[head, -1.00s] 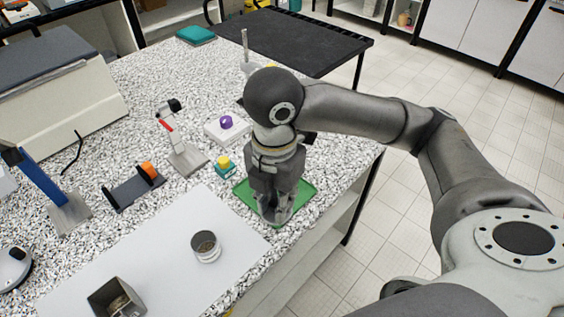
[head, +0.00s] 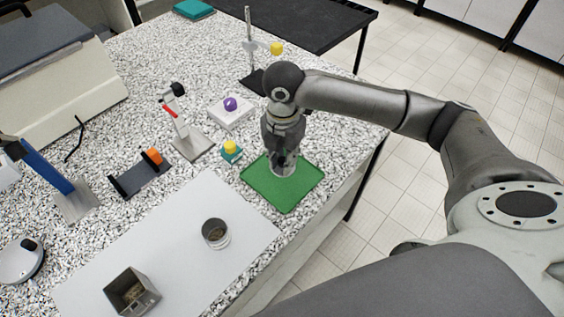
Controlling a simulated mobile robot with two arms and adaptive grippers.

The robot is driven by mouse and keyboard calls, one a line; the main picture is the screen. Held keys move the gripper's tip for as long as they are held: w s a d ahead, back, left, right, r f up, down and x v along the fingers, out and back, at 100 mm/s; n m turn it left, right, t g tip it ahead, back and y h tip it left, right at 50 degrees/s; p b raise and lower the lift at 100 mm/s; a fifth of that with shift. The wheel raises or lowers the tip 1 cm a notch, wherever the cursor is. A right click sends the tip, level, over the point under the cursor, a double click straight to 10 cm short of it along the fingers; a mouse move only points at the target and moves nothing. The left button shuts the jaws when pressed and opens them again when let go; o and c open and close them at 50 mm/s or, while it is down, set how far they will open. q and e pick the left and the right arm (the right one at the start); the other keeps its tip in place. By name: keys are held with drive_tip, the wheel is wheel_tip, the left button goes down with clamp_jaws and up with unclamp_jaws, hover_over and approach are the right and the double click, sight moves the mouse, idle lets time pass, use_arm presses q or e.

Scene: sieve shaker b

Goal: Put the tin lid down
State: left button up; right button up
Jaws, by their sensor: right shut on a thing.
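My right gripper (head: 284,160) points down over the far part of the green mat (head: 282,194). It is shut on a small pale grey round thing (head: 285,174), which looks like the tin lid and is mostly hidden by the fingers. The thing is at or just above the mat; I cannot tell whether it touches. A round open tin (head: 215,233) with brownish contents stands on the white sheet to the lower left. My left gripper is not in view.
A square metal box (head: 132,292) stands on the white sheet (head: 190,255). Left of the mat are a yellow-capped teal block (head: 231,153), a white block with a purple knob (head: 230,110) and a red-handled clamp (head: 184,135). The mat's near part is bare, close to the table edge.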

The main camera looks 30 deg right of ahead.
drive_tip(key=shift+w+d+f, duration=0.15)
drive_tip(key=shift+w+f, duration=0.3)
drive_tip(key=shift+f, duration=0.05)
wheel_tip(320, 180, down, 3)
drive_tip(key=shift+w+p, duration=0.1)
drive_tip(key=shift+p, duration=0.6)
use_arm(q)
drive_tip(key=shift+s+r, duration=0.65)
use_arm(e)
drive_tip(key=shift+f, duration=0.2)
drive_tip(key=shift+f, duration=0.1)
drive_tip(key=o, duration=0.8)
drive_tip(key=shift+c, duration=0.2)
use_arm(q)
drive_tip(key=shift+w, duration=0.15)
